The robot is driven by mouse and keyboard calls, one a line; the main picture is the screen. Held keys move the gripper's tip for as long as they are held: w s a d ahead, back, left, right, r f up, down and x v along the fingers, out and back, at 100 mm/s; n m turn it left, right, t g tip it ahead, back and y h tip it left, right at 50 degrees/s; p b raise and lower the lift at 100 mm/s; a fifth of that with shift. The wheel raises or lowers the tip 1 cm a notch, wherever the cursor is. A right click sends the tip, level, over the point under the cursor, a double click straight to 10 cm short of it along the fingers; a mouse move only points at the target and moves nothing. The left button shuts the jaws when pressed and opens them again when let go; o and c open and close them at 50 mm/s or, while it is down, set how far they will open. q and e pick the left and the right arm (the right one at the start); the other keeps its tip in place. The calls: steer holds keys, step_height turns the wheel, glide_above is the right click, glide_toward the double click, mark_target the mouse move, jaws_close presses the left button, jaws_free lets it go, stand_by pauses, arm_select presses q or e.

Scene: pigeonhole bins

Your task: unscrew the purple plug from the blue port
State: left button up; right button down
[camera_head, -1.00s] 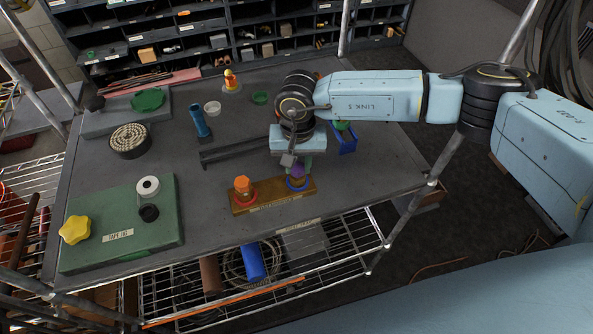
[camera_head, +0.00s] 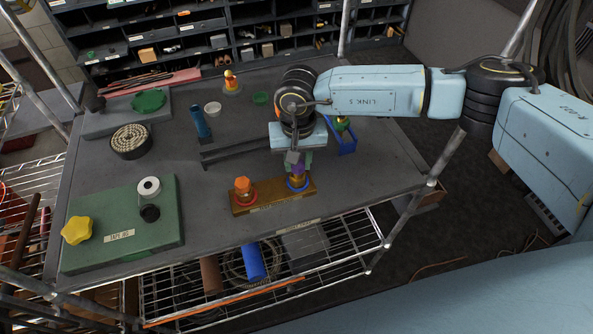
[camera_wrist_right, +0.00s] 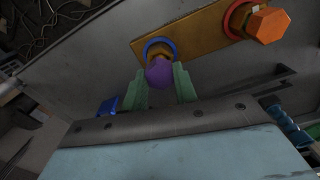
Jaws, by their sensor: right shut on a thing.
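The purple plug (camera_head: 298,171) stands at the blue port (camera_head: 299,185), a blue ring on the right part of a brown block (camera_head: 271,199). In the right wrist view the purple plug (camera_wrist_right: 159,73) lies between the green fingers of my right gripper (camera_wrist_right: 161,82), with the blue ring (camera_wrist_right: 153,44) just beyond it. My right gripper (camera_head: 299,163) comes down from above and is shut on the purple plug. Whether the plug is still seated in the port is hard to tell. My left gripper is not in view.
An orange hexagonal plug (camera_head: 242,184) in a red ring stands on the same block, left of the purple one. A blue open bin (camera_head: 345,144) is behind right. A dark rail (camera_head: 232,154) lies behind left. A green board (camera_head: 105,238) takes the front left of the table.

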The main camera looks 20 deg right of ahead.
steer(key=shift+r, duration=0.35)
steer(key=shift+r+p, duration=0.85)
steer(key=shift+r, duration=1.15)
